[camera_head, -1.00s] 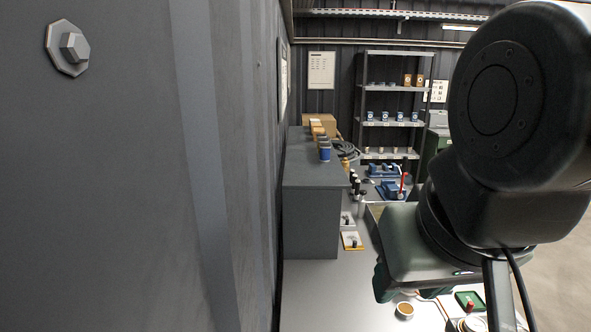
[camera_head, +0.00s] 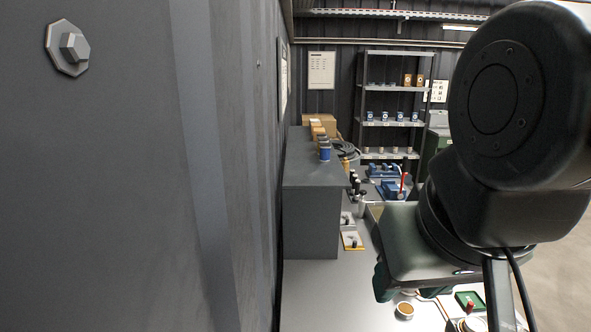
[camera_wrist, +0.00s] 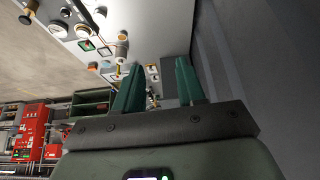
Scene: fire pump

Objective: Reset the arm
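My gripper (camera_wrist: 158,88) shows in the wrist view with its two green fingers apart and nothing between them. It hangs in free space above the grey bench top (camera_wrist: 160,35).
A dark corrugated wall (camera_head: 130,180) stands close on the left. A grey box-like cabinet (camera_head: 312,215) stands on the bench top (camera_head: 330,300). A shelf rack (camera_head: 395,105) stands at the back.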

